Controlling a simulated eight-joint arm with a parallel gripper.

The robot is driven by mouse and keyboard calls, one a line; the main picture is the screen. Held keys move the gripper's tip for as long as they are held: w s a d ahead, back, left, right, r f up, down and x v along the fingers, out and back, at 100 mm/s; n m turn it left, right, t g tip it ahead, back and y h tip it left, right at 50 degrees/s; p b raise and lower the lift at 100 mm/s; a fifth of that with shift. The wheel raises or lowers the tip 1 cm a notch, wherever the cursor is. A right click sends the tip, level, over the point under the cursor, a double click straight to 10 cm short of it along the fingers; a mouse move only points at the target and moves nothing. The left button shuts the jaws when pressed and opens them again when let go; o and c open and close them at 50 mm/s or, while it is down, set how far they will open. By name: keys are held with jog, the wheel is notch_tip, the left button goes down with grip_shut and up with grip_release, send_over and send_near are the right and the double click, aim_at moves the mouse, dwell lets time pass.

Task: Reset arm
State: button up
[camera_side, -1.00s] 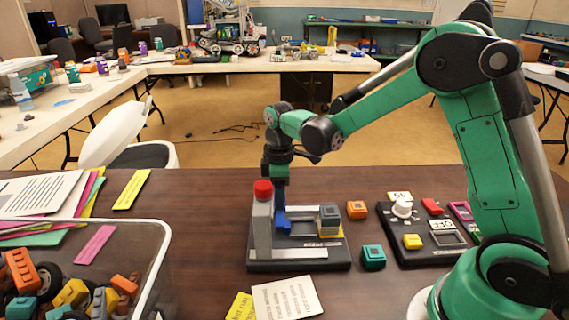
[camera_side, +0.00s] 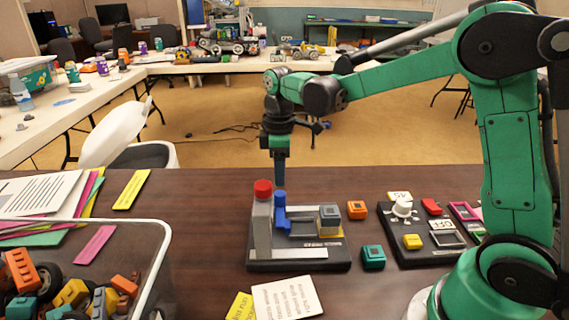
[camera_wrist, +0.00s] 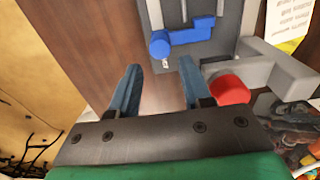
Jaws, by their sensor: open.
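The blue arm (camera_side: 281,214) stands on the dark-based grey fixture (camera_side: 300,264), just right of a grey post with a red cap (camera_side: 263,189). In the wrist view the blue arm (camera_wrist: 185,38) lies beyond the fingertips, and the red cap (camera_wrist: 229,90) is right of the fingers. My gripper (camera_side: 280,183) points down above and slightly behind the blue arm, apart from it. In the wrist view my gripper (camera_wrist: 160,68) has its two blue fingers spread, with nothing between them.
A grey block (camera_side: 329,219) sits at the fixture's right. Orange (camera_side: 356,210) and teal (camera_side: 373,257) blocks are close by. A dark control panel (camera_side: 430,250) stands farther right. A clear bin (camera_side: 160,262) of parts is at the left front, and a printed card (camera_side: 287,298) lies in front.

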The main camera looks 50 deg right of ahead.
jog(key=shift+s+a+r, duration=0.15)
jog(key=shift+s+r, duration=0.15)
jog(key=shift+r, duration=0.1)
jog(key=s+a+r+m+t, duration=0.2)
jog(key=s+r+m+t, duration=0.1)
jog(key=s+m+t, duration=0.4)
jog(key=shift+s+a+m, duration=0.35)
jog(key=shift+s+m, duration=0.65)
jog(key=shift+s, duration=0.5)
